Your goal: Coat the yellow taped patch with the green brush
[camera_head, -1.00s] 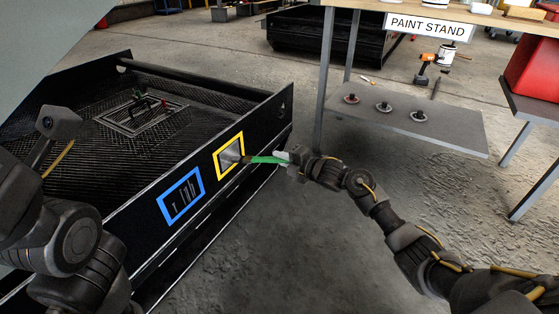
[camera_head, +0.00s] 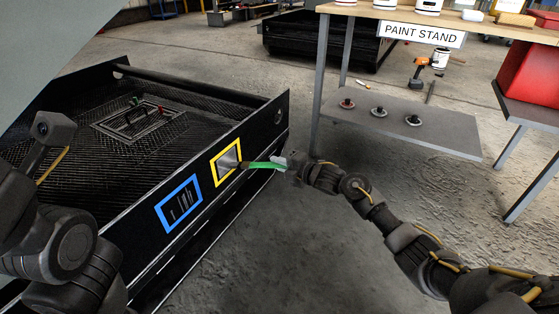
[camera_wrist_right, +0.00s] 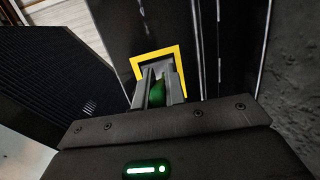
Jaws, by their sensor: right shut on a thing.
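The yellow taped patch (camera_head: 214,171) is a square tape frame on the dark side wall of a long black enclosure. The area inside the tape looks mostly grey. My right gripper (camera_head: 284,163) is shut on the green brush (camera_head: 265,166), held roughly level with its dark bristle end toward the patch. The bristles overlap the patch's right side in the head view; I cannot tell whether they touch. In the right wrist view, the green handle (camera_wrist_right: 158,93) sits between my fingers, with the yellow tape (camera_wrist_right: 158,53) behind them. My left arm is at the left; its jaws are not visible.
A blue taped patch (camera_head: 160,211) with pale streaks lies left of the yellow one. The enclosure's mesh top (camera_head: 80,143) carries a framed hatch (camera_head: 137,121). The paint stand (camera_head: 368,13) has a lower shelf (camera_head: 440,138) with several knobs. Open floor lies right of the enclosure.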

